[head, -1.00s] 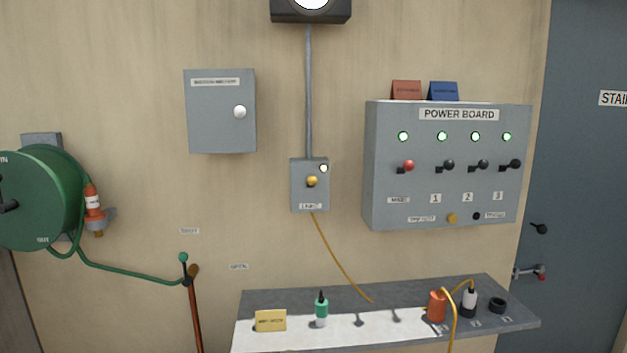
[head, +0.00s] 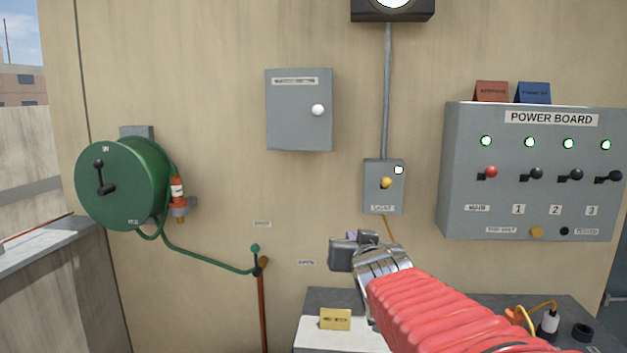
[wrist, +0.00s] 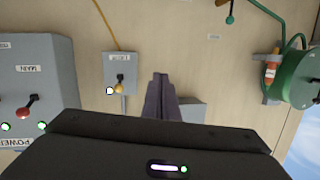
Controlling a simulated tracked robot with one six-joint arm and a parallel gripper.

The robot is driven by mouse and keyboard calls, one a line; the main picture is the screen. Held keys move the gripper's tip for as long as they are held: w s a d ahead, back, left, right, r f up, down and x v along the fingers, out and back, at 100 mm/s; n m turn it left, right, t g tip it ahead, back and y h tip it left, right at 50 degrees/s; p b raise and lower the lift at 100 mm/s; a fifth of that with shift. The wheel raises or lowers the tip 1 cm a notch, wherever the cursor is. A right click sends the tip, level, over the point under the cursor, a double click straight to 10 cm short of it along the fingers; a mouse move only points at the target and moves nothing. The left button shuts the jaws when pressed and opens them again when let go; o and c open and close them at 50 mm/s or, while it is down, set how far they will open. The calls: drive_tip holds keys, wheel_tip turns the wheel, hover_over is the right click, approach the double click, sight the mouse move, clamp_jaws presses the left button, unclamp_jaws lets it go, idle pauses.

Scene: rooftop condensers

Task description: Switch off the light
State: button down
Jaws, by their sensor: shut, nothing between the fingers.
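The light switch box (head: 383,190) is a small grey box labelled LIGHT on the wall, with a yellow-tipped lever (head: 386,183) and a lit white indicator (head: 398,170). A conduit runs up from it to a dark lamp (head: 392,10) at the top edge, glowing white. In the wrist view the switch box (wrist: 121,70) appears upside down, left of my fingers. My gripper (head: 350,236) is below and slightly left of the box in the head view, apart from the lever. Its fingers (wrist: 160,84) are shut and empty.
The power board (head: 525,170) with several levers and lit green lights is to the right. A grey cabinet (head: 300,110) hangs to the left, and a green hose reel (head: 122,185) farther left. A bench (head: 325,300) with small items stands below.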

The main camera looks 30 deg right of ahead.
sight(391, 181)
drive_tip(key=d+r+m+t+h, duration=0.1)
drive_tip(key=d+r+h, duration=0.1)
drive_tip(key=d+r, duration=0.2)
drive_tip(key=d+r+m+t+h, duration=0.1)
drive_tip(key=d+r+t+h, duration=0.1)
drive_tip(key=d+r, duration=0.3)
drive_tip(key=d, duration=0.4)
drive_tip(key=shift+w+d+h, duration=0.25)
drive_tip(key=shift+d+h, duration=0.05)
drive_tip(key=shift+h, duration=0.1)
drive_tip(key=shift+r, duration=0.1)
drive_tip(key=w+d, duration=0.5)
drive_tip(key=w, duration=0.5)
drive_tip(key=shift+d+f+t, duration=0.2)
drive_tip(key=shift+f+t, duration=0.1)
drive_tip(key=shift+f, duration=0.15)
drive_tip(key=shift+w, duration=0.1)
drive_tip(key=shift+a, duration=0.15)
drive_tip(key=shift+d, duration=0.2)
